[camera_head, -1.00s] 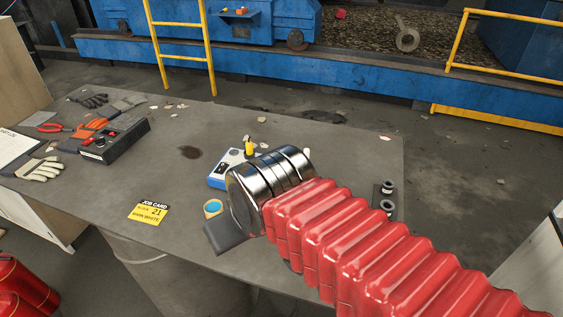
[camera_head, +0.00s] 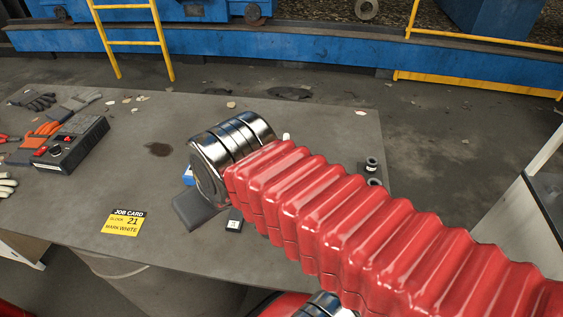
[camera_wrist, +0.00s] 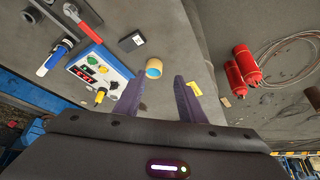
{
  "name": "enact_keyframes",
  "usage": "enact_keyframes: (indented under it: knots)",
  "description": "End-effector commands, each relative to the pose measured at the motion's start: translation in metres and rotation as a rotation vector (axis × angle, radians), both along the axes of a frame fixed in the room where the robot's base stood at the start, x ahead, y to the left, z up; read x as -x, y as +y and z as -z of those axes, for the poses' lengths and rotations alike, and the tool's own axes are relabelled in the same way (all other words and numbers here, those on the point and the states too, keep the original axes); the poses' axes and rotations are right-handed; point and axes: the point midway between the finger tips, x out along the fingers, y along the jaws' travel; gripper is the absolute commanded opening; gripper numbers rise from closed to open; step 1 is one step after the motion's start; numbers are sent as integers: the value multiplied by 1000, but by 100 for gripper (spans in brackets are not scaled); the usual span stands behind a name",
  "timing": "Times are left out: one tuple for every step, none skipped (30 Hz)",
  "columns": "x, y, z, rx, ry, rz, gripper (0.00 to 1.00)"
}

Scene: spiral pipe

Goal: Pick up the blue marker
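In the wrist view, a slim blue stick with a pale end (camera_wrist: 52,60) lies at the left, beside the blue-and-white box; it looks like the blue marker, but I cannot be sure. My gripper (camera_wrist: 158,80) is open and empty, its two dark fingers apart over the bench, with the stick well to their left. In the head view the stick is not visible, and my arm covers much of that part of the bench.
A blue-and-white box (camera_wrist: 98,66) with a yellow-topped item stands left of the fingers. A tape roll (camera_wrist: 154,68) shows between the fingertips, and a small black block (camera_wrist: 131,41) beyond. The job card (camera_head: 124,222) lies near the bench's front edge. A black control box (camera_head: 70,143) stands left.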

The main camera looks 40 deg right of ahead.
Motion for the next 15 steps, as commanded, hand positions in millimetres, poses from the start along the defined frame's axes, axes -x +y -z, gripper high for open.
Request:
enact_keyframes:
  knots:
    - [-2,-4,-1,1,5,6,36]
    - [-4,-6,-1,2,8,8,36]
    - [-6,-13,-2,5,14,10,36]
    - [-8,-19,-2,6,18,11,36]
    - [-11,-24,-3,8,23,15,36]
    - [-14,-31,-4,11,30,18,36]
    - [-17,-36,-5,13,36,21,36]
    - [-20,-41,-6,14,41,22,36]
    - [-24,-49,-7,16,49,26,36]
    - [-26,-56,-8,18,54,29,36]
    - [-29,-62,-8,19,59,31,36]
    - [-32,-71,-9,19,65,33,36]
    - [-35,-78,-10,20,70,35,36]
    - [-37,-85,-11,22,74,36,36]
    - [-40,-94,-11,22,80,38,36]
